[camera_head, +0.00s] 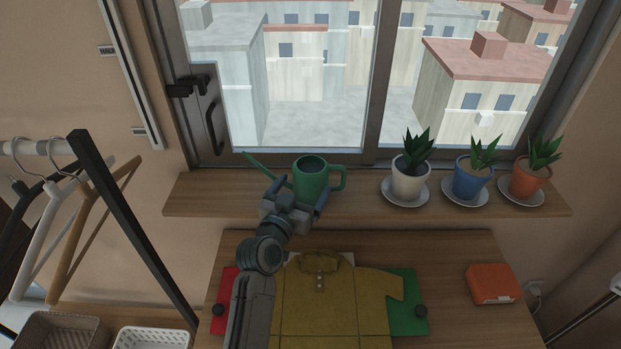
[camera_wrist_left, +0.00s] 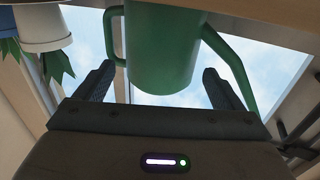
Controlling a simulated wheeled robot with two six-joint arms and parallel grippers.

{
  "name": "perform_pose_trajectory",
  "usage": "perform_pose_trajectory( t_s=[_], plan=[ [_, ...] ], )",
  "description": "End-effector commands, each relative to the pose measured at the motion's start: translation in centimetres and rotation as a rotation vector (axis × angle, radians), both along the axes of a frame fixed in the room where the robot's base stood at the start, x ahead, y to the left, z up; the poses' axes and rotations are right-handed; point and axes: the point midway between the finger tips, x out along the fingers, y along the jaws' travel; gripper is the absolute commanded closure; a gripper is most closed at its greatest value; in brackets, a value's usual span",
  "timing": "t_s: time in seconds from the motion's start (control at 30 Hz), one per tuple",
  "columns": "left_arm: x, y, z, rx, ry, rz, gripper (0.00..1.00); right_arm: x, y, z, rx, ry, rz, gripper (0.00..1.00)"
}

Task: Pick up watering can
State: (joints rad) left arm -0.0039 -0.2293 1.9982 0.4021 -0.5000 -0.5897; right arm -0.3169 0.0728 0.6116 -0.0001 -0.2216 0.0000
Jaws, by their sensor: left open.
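A green watering can (camera_head: 311,177) stands upright on the wooden window shelf, left of the potted plants. Its long spout points left and its handle is on the right in the head view. My left gripper (camera_head: 294,194) is in front of the can, its two fingers apart, one toward each side of the can's lower body. In the left wrist view, the can body (camera_wrist_left: 160,50) shows upside down between and beyond the open fingers (camera_wrist_left: 157,84). Whether the fingers touch the can cannot be told. My right gripper is not in view.
On the wooden shelf (camera_head: 225,194), white (camera_head: 409,182), blue (camera_head: 472,181) and orange (camera_head: 528,180) plant pots stand on saucers to the right. Below, a table (camera_head: 455,325) holds a yellow shirt (camera_head: 320,305) and an orange box (camera_head: 493,284). A clothes rack (camera_head: 130,220) stands at left.

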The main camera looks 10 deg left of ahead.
Motion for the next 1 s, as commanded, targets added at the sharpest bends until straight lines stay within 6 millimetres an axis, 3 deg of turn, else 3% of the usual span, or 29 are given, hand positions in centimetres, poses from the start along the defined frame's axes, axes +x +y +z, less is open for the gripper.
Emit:
perform_pose_trajectory(
  t_s=[0.33, 0.67, 0.7, 0.9, 1.0],
  plan=[
    [4.3, -0.7, -0.5, 0.001, 0.001, 0.0, 0.11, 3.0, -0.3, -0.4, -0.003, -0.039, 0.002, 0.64],
    [5.3, -0.9, -0.5, 0.001, 0.002, 0.001, 0.11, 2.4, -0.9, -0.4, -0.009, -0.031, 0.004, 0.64],
    [5.3, -0.9, -0.5, 0.001, 0.002, 0.001, 0.12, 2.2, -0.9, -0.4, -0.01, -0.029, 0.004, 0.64],
    [5.3, -0.9, -0.5, 0.001, 0.002, 0.001, 0.52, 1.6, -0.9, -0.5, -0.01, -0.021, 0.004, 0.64],
    [5.3, -0.9, -0.4, 0.001, 0.0, 0.001, 0.56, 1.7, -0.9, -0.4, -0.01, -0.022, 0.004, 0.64]
  ],
)
